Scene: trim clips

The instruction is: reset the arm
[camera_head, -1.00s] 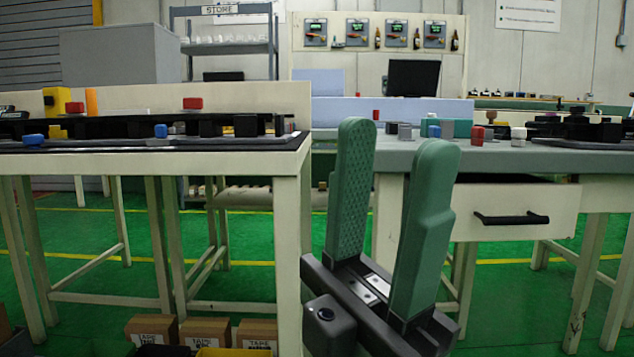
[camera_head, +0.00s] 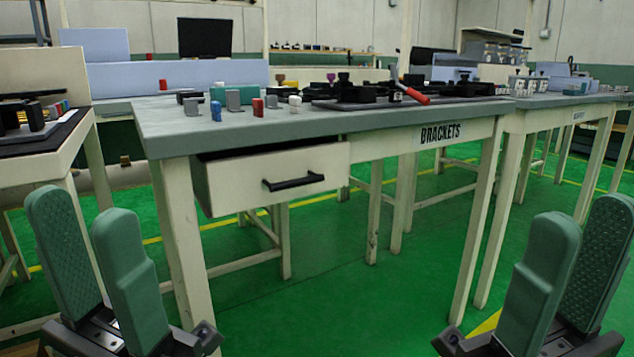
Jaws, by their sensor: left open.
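My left gripper (camera_head: 84,212) is at the lower left, fingers pointing up. Its two green pads stand apart with nothing between them. My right gripper (camera_head: 582,218) is at the lower right, also pointing up, its green pads apart and empty. Both appear in front of the bench labelled BRACKETS (camera_head: 300,128), and neither looks to be touching anything. The arms behind the grippers are mostly out of frame.
The bench has a partly open drawer (camera_head: 312,172) with a black handle. Small coloured blocks, dark parts and a red-handled tool (camera_head: 415,95) lie on top. Another bench (camera_head: 45,170) stands at left, more at right. Green floor (camera_head: 350,290) between the grippers is clear.

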